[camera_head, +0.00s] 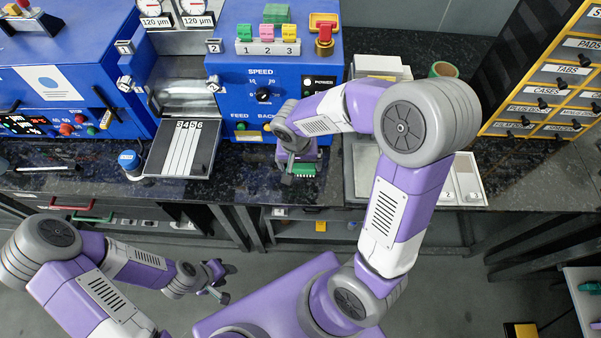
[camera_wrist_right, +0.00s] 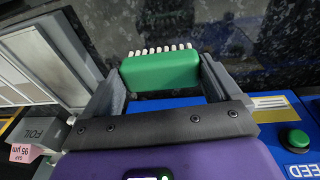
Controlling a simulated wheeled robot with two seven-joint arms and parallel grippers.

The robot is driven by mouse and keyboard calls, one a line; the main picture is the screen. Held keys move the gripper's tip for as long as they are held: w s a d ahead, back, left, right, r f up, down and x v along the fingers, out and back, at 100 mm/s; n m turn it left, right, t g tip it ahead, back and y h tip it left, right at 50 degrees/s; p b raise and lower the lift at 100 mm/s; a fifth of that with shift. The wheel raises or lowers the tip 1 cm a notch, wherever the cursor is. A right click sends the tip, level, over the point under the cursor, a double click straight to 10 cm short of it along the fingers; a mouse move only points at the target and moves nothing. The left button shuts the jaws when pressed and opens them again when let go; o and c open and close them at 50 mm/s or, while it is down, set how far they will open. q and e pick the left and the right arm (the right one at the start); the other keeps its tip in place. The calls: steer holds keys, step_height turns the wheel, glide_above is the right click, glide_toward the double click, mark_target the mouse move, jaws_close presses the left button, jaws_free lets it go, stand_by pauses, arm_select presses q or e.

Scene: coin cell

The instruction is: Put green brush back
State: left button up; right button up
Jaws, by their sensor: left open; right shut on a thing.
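The green brush (camera_wrist_right: 160,70) is a green block with a row of pale bristles along one edge. In the right wrist view it sits between the two fingers of my right gripper (camera_wrist_right: 158,78), which is shut on it. In the head view the brush (camera_head: 305,170) shows below my right gripper (camera_head: 298,165), over the dark speckled counter in front of the blue machine. I cannot tell whether the brush touches the counter. My left gripper (camera_head: 226,282) is open and empty, low in front of the counter.
The blue machine (camera_head: 235,88) stands close behind my right gripper. A grey-and-black numbered panel (camera_head: 180,150) lies to its left. A pale tray (camera_head: 468,180) lies to the right, near the counter's front edge.

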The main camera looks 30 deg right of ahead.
mark_target(301, 171)
step_height(301, 171, down, 4)
steer(key=shift+b, duration=0.7)
steer(key=shift+f, duration=0.1)
steer(key=o, duration=0.9)
